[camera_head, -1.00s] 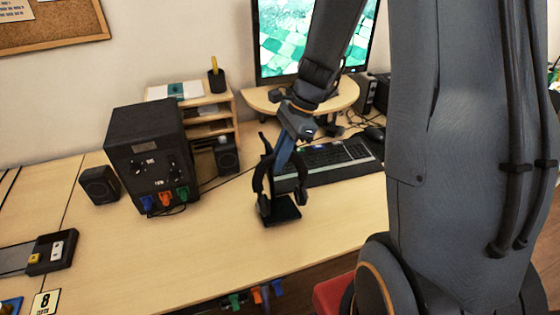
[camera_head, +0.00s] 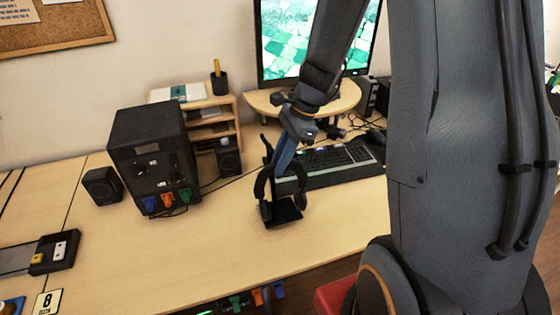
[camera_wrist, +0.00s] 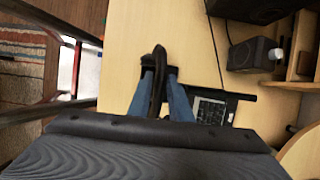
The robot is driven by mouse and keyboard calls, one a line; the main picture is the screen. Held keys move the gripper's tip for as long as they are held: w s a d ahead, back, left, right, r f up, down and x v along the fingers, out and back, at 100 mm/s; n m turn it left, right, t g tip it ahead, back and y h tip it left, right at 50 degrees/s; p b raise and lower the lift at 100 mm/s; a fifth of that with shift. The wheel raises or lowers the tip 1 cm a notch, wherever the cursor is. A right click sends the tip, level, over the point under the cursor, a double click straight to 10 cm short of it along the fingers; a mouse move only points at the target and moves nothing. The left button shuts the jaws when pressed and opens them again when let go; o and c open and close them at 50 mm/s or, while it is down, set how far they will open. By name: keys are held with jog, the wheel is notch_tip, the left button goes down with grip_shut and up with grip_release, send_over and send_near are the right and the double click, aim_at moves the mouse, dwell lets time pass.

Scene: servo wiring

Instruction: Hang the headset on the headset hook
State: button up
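The black headset (camera_head: 262,187) hangs with its ear cups down just below my gripper (camera_head: 280,165), at the black headset stand. The stand's base (camera_head: 286,213) rests on the desk, and its post (camera_head: 266,147) rises behind the headset. In the wrist view, the blue fingers of my gripper (camera_wrist: 160,103) lie on both sides of the dark headset band (camera_wrist: 157,82) and appear closed on it. My fingers and the band hide the stand's hook, so I cannot tell whether the band touches it.
A keyboard (camera_head: 335,160) lies right of the stand, with a monitor (camera_head: 300,40) on a riser behind. A black box with coloured plugs (camera_head: 150,150) and small speakers (camera_head: 102,186) stand to the left. The desk front (camera_head: 200,255) is clear.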

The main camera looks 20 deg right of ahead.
jog(key=shift+o, duration=0.4)
jog(key=shift+s+f, duration=0.25)
jog(key=shift+f, duration=0.15)
jog(key=v, duration=0.2)
jog(key=b+v, duration=0.1)
jog(key=v, duration=0.5)
jog(key=shift+w+r+b, duration=0.3)
jog(key=s+a+f+n+h+b, duration=0.1)
jog(key=s+f+n+h, duration=0.1)
jog(key=s+n, duration=0.3)
jog(key=s+a+f+n+t+h+b, duration=0.1)
jog(key=s+f+n, duration=0.3)
jog(key=n, duration=0.9)
jog(key=shift+s+a+f+h, duration=0.2)
jog(key=shift+s+a+h, duration=0.45)
jog(key=shift+s, duration=0.25)
jog(key=shift+d, duration=0.1)
